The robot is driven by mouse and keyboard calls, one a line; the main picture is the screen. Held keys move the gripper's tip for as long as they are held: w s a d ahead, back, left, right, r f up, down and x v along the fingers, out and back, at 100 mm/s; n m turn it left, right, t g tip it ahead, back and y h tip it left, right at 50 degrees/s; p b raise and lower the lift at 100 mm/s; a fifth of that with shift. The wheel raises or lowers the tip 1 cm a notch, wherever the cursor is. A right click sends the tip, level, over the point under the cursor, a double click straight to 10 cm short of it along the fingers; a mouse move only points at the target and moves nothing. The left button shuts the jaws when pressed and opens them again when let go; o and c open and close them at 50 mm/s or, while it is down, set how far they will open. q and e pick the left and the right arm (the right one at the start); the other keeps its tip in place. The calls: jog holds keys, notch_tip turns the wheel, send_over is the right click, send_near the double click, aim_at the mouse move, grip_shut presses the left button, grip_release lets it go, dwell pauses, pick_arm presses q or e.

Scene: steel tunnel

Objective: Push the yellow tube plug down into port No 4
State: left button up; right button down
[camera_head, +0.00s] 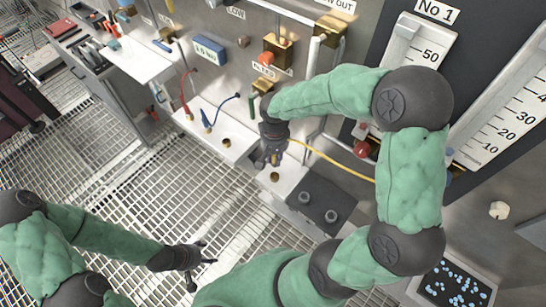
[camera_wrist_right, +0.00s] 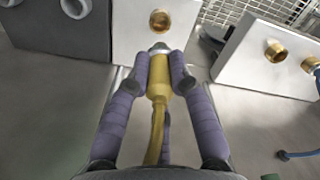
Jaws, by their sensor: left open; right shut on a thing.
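My right gripper (camera_head: 273,160) is shut on the yellow tube plug (camera_wrist_right: 158,75), with a finger on either side in the right wrist view (camera_wrist_right: 159,70). The yellow tube (camera_head: 335,163) runs from the plug to the right in the head view. The plug's metal tip points toward a brass port (camera_wrist_right: 159,21) in a white block. The tip and the port appear a little apart. This port also shows just below the gripper in the head view (camera_head: 275,177). I cannot read its number. My left gripper (camera_head: 200,265) is open and empty over the grating, away from the ports.
A red tube (camera_head: 186,108) and a blue tube (camera_head: 208,122) end in the white ledge left of my right gripper. An empty brass port (camera_head: 227,142) lies between. A dark block with two pegs (camera_head: 318,205) stands right of the ledge. The wall with labelled valves is close behind.

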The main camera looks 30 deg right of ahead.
aim_at(275, 166)
jog(key=shift+f+b, duration=2.35)
jog(key=shift+f, duration=0.55)
jog(key=shift+f+b, duration=1.45)
jog(key=shift+f, duration=0.2)
jog(key=c, duration=1)
grip_release()
jog(key=shift+c, duration=0.2)
notch_tip(275, 166, up, 12)
jog(key=shift+r, duration=0.1)
